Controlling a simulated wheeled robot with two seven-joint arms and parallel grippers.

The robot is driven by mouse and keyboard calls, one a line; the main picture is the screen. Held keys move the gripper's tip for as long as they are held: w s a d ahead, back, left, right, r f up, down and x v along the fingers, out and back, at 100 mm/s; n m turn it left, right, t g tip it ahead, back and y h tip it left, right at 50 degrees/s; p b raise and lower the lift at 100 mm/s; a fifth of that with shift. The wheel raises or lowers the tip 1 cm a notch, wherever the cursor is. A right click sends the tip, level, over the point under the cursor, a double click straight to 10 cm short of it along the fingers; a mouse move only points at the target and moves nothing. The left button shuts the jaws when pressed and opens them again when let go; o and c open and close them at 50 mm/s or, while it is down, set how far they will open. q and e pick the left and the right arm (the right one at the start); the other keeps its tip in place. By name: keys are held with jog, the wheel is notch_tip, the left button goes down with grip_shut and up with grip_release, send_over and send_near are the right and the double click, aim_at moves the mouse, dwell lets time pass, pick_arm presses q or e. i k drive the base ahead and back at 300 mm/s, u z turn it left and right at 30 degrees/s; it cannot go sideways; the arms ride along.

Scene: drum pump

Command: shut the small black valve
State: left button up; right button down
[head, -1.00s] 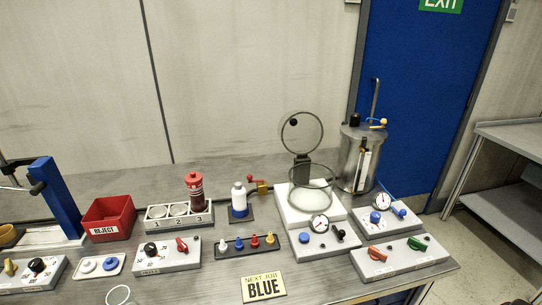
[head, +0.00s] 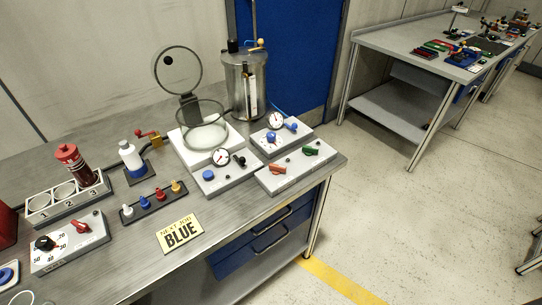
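A small black valve handle (head: 239,159) sits on a grey control box (head: 222,182), to the right of a round white gauge (head: 221,157) and a blue knob (head: 208,175). The handle slants; I cannot tell from its angle whether the valve is open or shut. Neither of my grippers is in view.
A glass dish (head: 202,128) on a white base stands behind the box. A box with red and green handles (head: 296,167) is to the right. A "BLUE" sign (head: 180,235) lies in front. Floor is clear right of the bench (head: 268,215).

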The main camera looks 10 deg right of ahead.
aim_at(242, 160)
jog(key=z, duration=0.35)
jog(key=k, duration=1.15)
jog(key=u, duration=1.3)
